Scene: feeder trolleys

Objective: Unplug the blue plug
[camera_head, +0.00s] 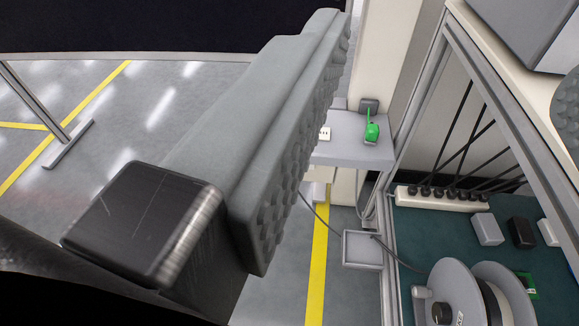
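My gripper (447,105) is open, with one large grey ribbed finger (285,130) across the left and middle of the view. Part of the other finger (567,105) shows at the right edge. Nothing is between the fingers close up. I see no blue plug; the near finger hides part of the scene. A white socket strip (440,197) with several black plugs lies on the dark green board at the right, beyond the gripper.
A grey shelf (345,152) holds a green object (372,131). A cable reel (450,290) stands at lower right. Grey and black boxes (488,229) sit on the board. A metal frame post (390,270) borders it. Open floor lies left.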

